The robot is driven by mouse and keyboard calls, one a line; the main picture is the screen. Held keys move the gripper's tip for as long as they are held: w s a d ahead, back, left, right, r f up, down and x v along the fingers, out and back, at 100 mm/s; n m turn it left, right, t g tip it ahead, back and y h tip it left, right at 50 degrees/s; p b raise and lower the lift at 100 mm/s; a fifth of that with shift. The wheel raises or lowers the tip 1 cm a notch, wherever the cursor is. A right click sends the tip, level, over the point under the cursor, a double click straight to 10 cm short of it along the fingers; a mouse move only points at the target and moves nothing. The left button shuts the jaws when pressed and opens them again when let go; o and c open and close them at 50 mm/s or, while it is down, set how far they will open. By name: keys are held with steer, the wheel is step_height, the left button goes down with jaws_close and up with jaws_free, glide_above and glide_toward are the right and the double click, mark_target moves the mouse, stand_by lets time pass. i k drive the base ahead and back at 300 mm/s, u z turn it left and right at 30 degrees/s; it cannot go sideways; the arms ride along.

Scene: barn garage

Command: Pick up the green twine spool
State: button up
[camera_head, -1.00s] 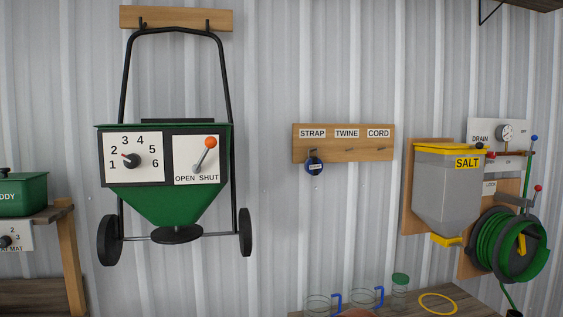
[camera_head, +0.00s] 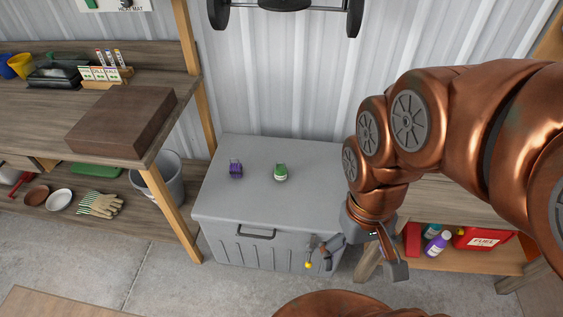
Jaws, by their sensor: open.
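The green twine spool (camera_head: 281,173) stands on the grey lid of a storage chest (camera_head: 225,205), right of the lid's middle. A purple spool-like item (camera_head: 235,169) stands to its left, apart from it. My gripper (camera_head: 358,270) hangs from the copper arm in front of the chest's right side. It is open and empty, lower right of the green spool and clear of it.
A wooden workbench (camera_head: 60,105) with a brown block (camera_head: 122,121) stands to the left, with a grey bucket (camera_head: 163,175) and gloves (camera_head: 101,204) on its lower shelf. At right, a shelf holds a red fuel can (camera_head: 480,238). The lid around the spools is clear.

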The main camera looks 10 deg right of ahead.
mark_target(280, 171)
steer(key=k, duration=0.65)
steer(key=z, duration=0.2)
steer(key=i, duration=0.6)
steer(key=u, duration=0.7)
steer(key=i, duration=0.6)
steer(key=u, duration=0.7)
